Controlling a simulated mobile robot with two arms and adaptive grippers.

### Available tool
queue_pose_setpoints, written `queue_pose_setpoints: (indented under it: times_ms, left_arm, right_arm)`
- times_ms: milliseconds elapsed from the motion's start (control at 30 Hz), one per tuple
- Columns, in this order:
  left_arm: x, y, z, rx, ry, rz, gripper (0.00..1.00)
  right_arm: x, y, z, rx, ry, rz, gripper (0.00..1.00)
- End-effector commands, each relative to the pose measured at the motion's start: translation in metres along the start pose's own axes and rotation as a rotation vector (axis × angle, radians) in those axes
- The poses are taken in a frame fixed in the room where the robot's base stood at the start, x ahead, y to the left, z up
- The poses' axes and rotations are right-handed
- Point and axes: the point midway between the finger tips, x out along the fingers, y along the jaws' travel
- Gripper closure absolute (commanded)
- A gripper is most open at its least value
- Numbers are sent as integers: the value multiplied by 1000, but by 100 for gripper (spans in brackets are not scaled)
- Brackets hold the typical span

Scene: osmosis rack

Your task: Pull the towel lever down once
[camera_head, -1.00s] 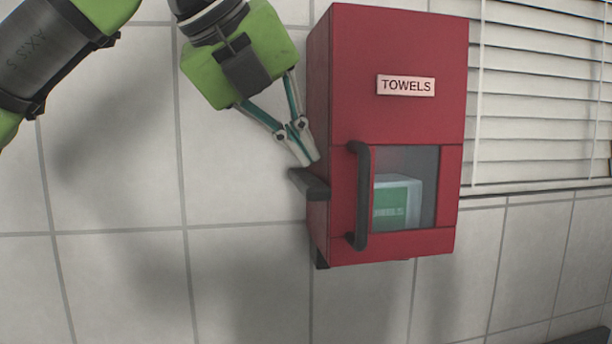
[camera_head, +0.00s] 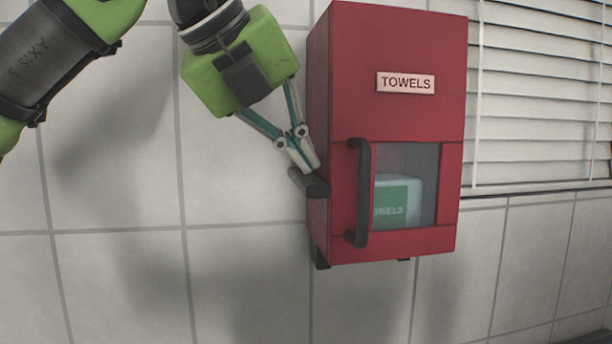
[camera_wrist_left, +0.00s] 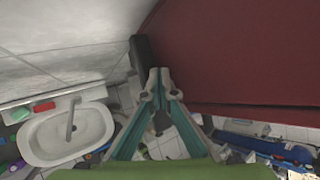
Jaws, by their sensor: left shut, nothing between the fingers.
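The red towel dispenser (camera_head: 390,50) hangs on the tiled wall. The dark towel lever (camera_head: 310,183) sticks out at its left side; it also shows in the left wrist view (camera_wrist_left: 141,58). My left gripper (camera_head: 312,168) is shut and empty, pointing down with its fingertips right at the top of the lever. In the left wrist view the fingertips (camera_wrist_left: 158,75) are beside the lever's end; I cannot tell whether they touch. My right gripper is not in view.
A dark vertical handle (camera_head: 358,193) is on the dispenser's front, beside a window (camera_head: 420,160) with a towel box (camera_head: 397,203) behind it. White blinds (camera_head: 540,95) are at the right. The left wrist view shows a white sink (camera_wrist_left: 92,128) and clutter below.

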Motion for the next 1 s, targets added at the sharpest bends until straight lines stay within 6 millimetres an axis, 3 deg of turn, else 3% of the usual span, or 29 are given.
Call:
queue_pose_setpoints:
  times_ms: [1000]
  left_arm:
    - [9, 7, -7, 0, 1, 1, 100]
  right_arm:
    - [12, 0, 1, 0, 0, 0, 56]
